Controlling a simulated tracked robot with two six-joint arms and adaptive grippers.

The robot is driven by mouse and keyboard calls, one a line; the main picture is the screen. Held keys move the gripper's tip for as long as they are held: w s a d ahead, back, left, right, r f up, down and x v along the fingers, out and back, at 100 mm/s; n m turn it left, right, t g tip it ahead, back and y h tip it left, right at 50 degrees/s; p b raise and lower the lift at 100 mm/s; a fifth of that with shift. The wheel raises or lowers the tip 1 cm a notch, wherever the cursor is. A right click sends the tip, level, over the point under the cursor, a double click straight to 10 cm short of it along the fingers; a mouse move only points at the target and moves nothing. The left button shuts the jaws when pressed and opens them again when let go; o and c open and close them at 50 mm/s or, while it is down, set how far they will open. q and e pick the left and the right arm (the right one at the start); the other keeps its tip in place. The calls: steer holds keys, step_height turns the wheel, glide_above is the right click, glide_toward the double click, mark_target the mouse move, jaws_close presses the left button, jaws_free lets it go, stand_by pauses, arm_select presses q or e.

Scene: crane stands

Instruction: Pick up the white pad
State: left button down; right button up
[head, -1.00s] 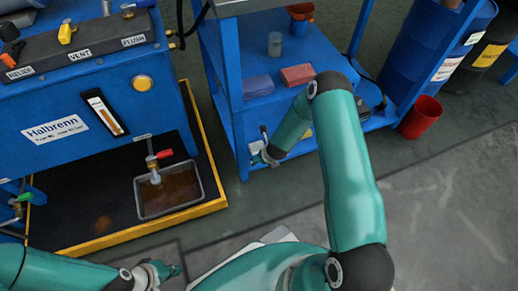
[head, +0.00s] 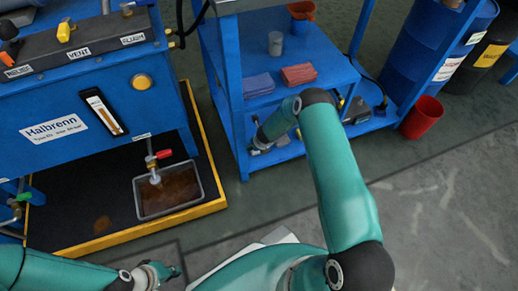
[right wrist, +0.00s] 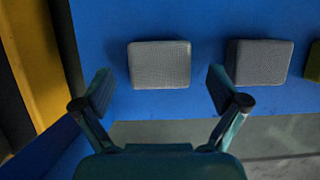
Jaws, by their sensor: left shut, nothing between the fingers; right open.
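Two pale grey-white textured pads lie on a blue shelf in the right wrist view. The nearer-to-centre pad (right wrist: 160,64) appears between and just beyond my open right fingers (right wrist: 158,80); the other pad (right wrist: 259,62) lies to its right. Both look alike in the dim light, so I cannot tell which is the white one. In the head view my right gripper (head: 258,143) is small and partly hidden by its arm, at the lower shelf of the blue rack. My left gripper (head: 162,272) is shut and empty at the bottom left of the head view.
The blue rack's lower shelf (head: 370,127) bears the pads; a yellowish item (right wrist: 313,62) sits at the right edge. Above are a blue cloth stack (head: 258,85) and a red one (head: 298,74). A rack post stands close left. A red bucket (head: 421,117) stands right.

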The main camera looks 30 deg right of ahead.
steer(key=shift+w+f, duration=0.25)
steer(key=shift+f, duration=0.4)
steer(key=c, duration=1)
steer(key=shift+c, duration=0.2)
steer(key=shift+d+r, duration=0.1)
steer(key=shift+r, duration=0.1)
